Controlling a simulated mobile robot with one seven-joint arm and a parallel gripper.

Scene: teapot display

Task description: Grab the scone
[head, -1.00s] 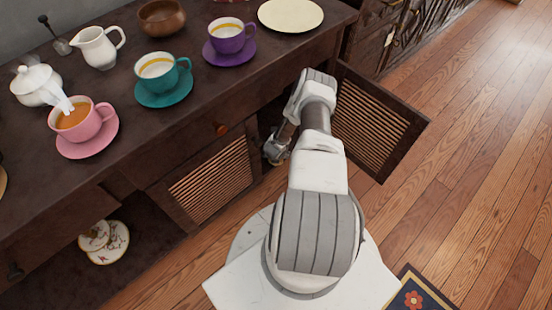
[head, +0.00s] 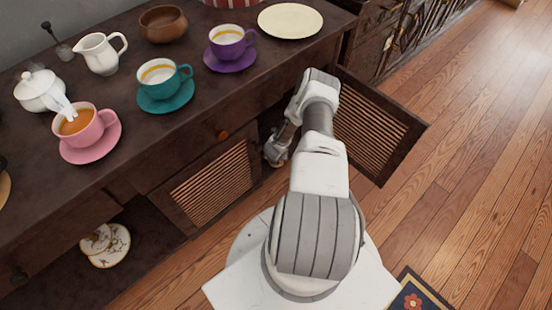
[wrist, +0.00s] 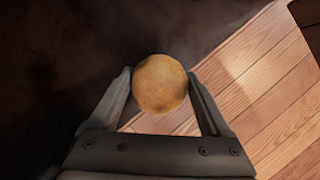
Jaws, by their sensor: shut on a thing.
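The scone (wrist: 160,83) is a round, golden-brown piece between the two fingers of my gripper (wrist: 160,88) in the wrist view. The fingers are shut on it, one on each side. Behind it in the wrist view are a dark surface and a strip of wooden floor. In the head view my gripper (head: 277,151) is low at the front of the dark cabinet, by the open slatted door. The scone cannot be made out in the head view.
The open slatted door (head: 372,125) stands out to the right of my arm. The cabinet top (head: 120,200) holds a pink cup (head: 92,130), a teal cup (head: 172,85), a purple cup (head: 236,38) and a cream plate (head: 290,20). Wooden floor (head: 480,160) is free at right.

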